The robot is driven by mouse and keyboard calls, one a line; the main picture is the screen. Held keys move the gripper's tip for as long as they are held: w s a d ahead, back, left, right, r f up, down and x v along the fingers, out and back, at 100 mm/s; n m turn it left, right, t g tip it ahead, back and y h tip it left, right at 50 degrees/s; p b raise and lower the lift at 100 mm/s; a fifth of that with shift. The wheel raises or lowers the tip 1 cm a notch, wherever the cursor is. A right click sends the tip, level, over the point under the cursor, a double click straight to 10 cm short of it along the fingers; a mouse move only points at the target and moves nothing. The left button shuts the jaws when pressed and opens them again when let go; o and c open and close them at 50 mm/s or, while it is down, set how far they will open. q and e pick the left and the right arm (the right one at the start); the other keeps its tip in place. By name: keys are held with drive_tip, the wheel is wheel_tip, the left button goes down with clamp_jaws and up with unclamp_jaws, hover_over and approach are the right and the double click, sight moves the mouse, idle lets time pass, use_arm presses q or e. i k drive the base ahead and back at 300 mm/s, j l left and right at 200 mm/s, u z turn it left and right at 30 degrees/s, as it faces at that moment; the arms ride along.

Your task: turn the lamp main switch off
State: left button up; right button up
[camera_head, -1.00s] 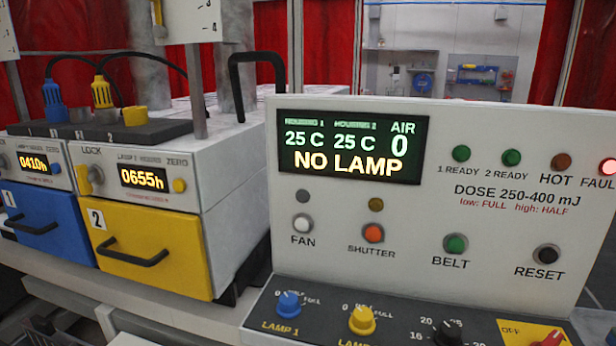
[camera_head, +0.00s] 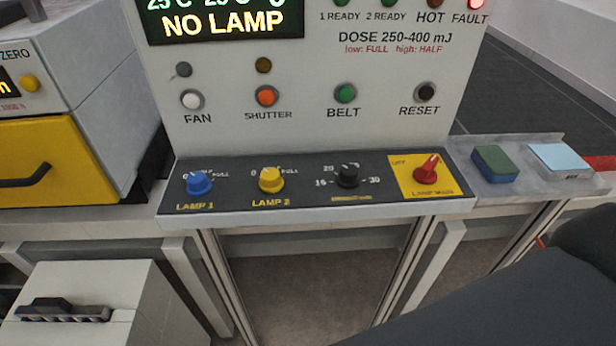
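The lamp main switch (camera_head: 427,167) is a red rotary knob on a yellow plate at the right end of the sloping dark control strip (camera_head: 310,198). The word OFF is printed at the plate's upper left. The knob's pointer leans up and to the right, away from OFF. The display (camera_head: 222,24) above reads NO LAMP, and its top is cut off. Neither gripper is in view. A dark, blurred shape, perhaps part of my arm, fills the lower right corner.
Left of the switch are the blue LAMP 1 knob (camera_head: 198,184), yellow LAMP 2 knob (camera_head: 271,180) and a black dial (camera_head: 347,176). Right of the strip lie a green-topped block (camera_head: 495,164) and a light blue pad (camera_head: 560,158). A white box (camera_head: 90,305) stands lower left.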

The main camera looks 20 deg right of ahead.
sight(425, 175)
drive_tip(key=z, duration=1.5)
